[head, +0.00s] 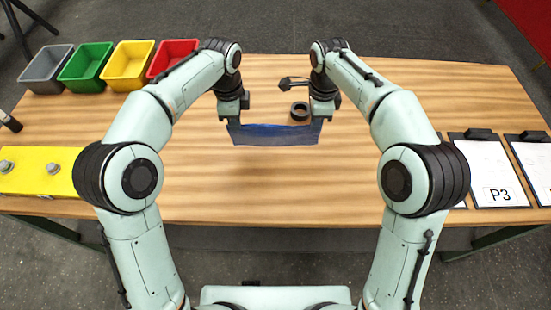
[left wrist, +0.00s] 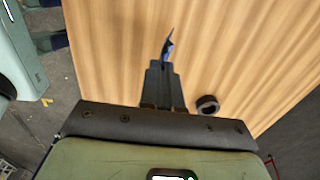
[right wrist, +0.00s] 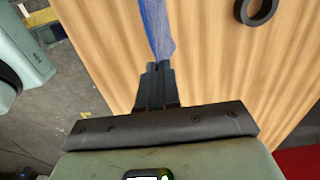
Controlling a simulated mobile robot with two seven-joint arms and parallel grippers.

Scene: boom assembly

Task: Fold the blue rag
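The blue rag (head: 272,137) is stretched between my two grippers above the middle of the wooden table. Its upper edge sags slightly and its lower part hangs down toward me. My left gripper (head: 230,121) is shut on the rag's left end; in the left wrist view only a small blue piece (left wrist: 168,45) shows beyond the fingers. My right gripper (head: 318,120) is shut on the rag's right end; in the right wrist view the rag (right wrist: 157,28) runs away from the fingertips as a narrow strip. How far the rag is above the table is hard to tell.
A black ring (head: 299,110) lies on the table (head: 270,190) behind the rag, near my right gripper. Grey, green, yellow (head: 127,64) and red bins stand at the back left. A yellow box (head: 40,172) is at left; clipboards (head: 492,175) are at right. The table's front middle is clear.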

